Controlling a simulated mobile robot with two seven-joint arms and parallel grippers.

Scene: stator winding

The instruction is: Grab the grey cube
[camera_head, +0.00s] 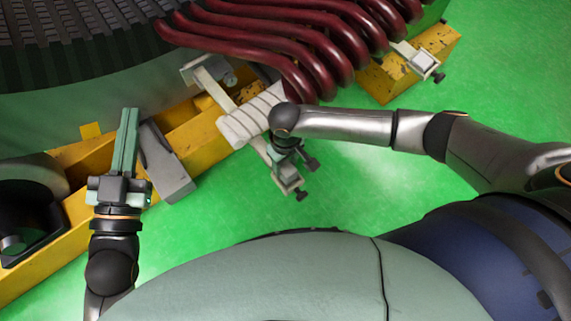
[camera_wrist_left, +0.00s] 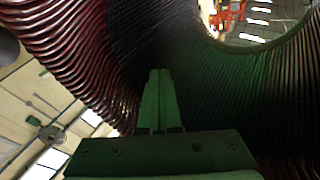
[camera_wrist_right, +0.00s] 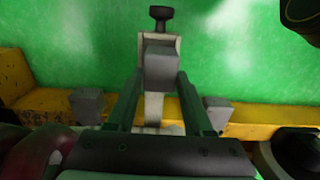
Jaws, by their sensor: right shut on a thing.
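The grey cube (camera_wrist_right: 160,68) sits between the fingertips of my right gripper (camera_wrist_right: 162,78) in the right wrist view. The fingers press on its two sides. The cube is in front of a pale clamp bar (camera_wrist_right: 153,108) with a black screw knob. In the head view my right gripper (camera_head: 287,158) points down at the clamp, and the wrist hides most of it; I cannot make out the cube there. My left gripper (camera_head: 130,112) is shut and empty, beside the stator at the left. Its fingers lie together in the left wrist view (camera_wrist_left: 160,75).
Two more grey blocks (camera_wrist_right: 88,105) (camera_wrist_right: 218,112) stand by the yellow beam (camera_wrist_right: 50,102). Dark red coils (camera_head: 300,50) and the stator (camera_head: 70,40) fill the back. A grey wedge (camera_head: 168,172) is right of my left gripper. The green floor (camera_head: 400,200) is open at the right.

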